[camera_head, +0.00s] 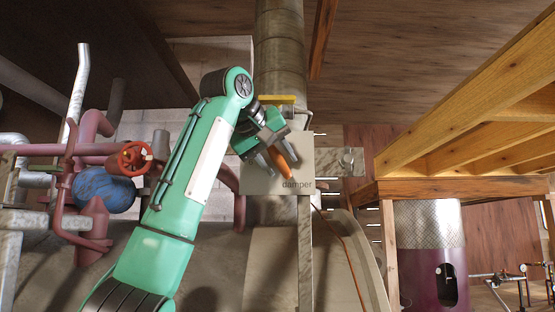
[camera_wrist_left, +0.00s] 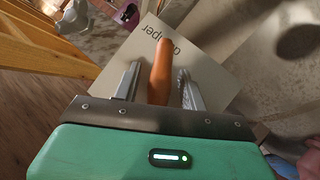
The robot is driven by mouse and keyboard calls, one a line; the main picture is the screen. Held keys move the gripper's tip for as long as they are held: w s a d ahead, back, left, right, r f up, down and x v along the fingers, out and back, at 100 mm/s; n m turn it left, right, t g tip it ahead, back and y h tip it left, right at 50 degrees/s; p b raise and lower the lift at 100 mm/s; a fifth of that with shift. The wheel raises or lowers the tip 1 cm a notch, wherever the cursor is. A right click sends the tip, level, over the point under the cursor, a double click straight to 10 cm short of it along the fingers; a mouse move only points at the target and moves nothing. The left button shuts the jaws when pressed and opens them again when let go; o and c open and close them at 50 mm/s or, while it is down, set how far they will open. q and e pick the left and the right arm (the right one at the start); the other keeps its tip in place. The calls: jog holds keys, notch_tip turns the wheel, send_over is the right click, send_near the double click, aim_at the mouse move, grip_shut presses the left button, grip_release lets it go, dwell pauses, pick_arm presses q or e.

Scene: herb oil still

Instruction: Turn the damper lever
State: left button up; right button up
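The damper lever is an orange handle (camera_head: 287,170) in front of a pale plate (camera_head: 305,158) that reads "damper". In the left wrist view the orange lever (camera_wrist_left: 160,75) lies between the two grey fingers of my left gripper (camera_wrist_left: 158,69), with the plate (camera_wrist_left: 205,75) behind it. A gap shows between the lever and the left finger, and a smaller one on the right. In the head view my left gripper (camera_head: 280,160) reaches down over the lever and partly hides it. The lever's pivot is hidden. My right gripper is not in view.
A wide duct (camera_head: 280,50) rises above the plate, with a yellow bar (camera_head: 277,99) at its lower end. Pink pipes, a red valve wheel (camera_head: 133,157) and a blue ball-shaped body (camera_head: 103,188) stand at left. Wooden beams (camera_head: 470,100) and a purple vessel (camera_head: 435,275) are at right.

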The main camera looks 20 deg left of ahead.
pick_arm(q)
jog(key=shift+s, duration=0.1)
jog(key=shift+s+a+r, duration=0.1)
jog(key=shift+s+r, duration=0.05)
jog(key=shift+s, duration=0.2)
jog(key=b+v, duration=0.3)
jog(key=v, duration=1)
